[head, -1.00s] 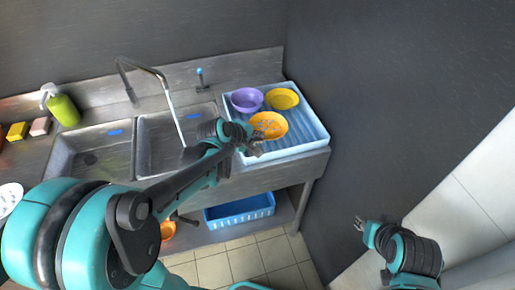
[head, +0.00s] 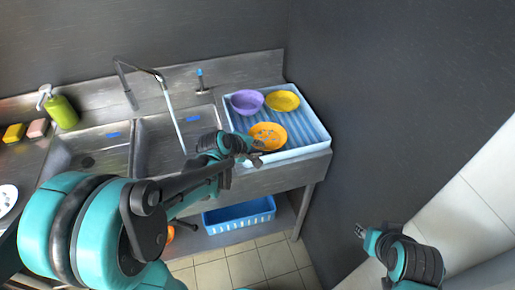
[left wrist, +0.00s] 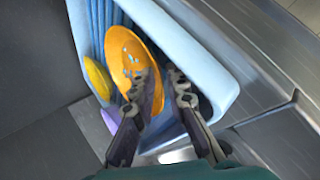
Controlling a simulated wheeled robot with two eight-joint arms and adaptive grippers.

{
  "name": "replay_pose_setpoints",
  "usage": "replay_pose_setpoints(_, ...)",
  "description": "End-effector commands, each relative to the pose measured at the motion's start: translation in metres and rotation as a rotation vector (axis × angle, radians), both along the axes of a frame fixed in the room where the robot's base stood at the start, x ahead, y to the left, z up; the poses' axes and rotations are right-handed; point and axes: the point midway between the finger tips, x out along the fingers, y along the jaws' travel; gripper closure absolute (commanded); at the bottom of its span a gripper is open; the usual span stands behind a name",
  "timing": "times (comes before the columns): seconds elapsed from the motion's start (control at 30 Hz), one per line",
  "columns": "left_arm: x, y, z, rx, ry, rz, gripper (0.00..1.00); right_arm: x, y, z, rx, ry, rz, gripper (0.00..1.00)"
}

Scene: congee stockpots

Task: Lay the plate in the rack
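An orange plate (head: 267,136) with pale marks is in the front part of the light-blue ribbed rack (head: 313,122). In the left wrist view the plate (left wrist: 132,55) shows beside my left gripper. My left gripper (head: 255,156) is at the rack's front edge, just below the plate. In the left wrist view its two fingers (left wrist: 163,82) are apart, with the rack wall showing between them and nothing held. The left finger overlaps the plate's edge; I cannot tell whether they touch. My right gripper (head: 364,236) is away at the lower right, its fingers unclear.
A purple bowl (head: 246,102) and a yellow dish (head: 282,101) sit behind the plate in the rack. A faucet (head: 155,75) stands over the sinks left of the rack. A blue basket (head: 240,216) is on the shelf below. A dark wall is close on the right.

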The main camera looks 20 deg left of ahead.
Motion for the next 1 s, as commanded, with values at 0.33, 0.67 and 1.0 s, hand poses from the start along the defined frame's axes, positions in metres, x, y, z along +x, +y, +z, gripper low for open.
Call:
replay_pose_setpoints(0.33,-0.024,0.009,0.030,-0.001,0.000,0.002,0.86,0.000,0.000,0.020,0.000,0.000,0.000,0.66)
replay_pose_setpoints(0.67,-0.069,0.025,0.077,-0.001,0.000,0.002,0.86,0.000,0.000,0.047,0.000,0.000,0.000,0.66)
replay_pose_setpoints(1.0,-0.112,0.009,0.090,0.228,-0.009,-0.196,0.86,0.000,0.000,0.052,0.000,0.000,0.000,0.66)
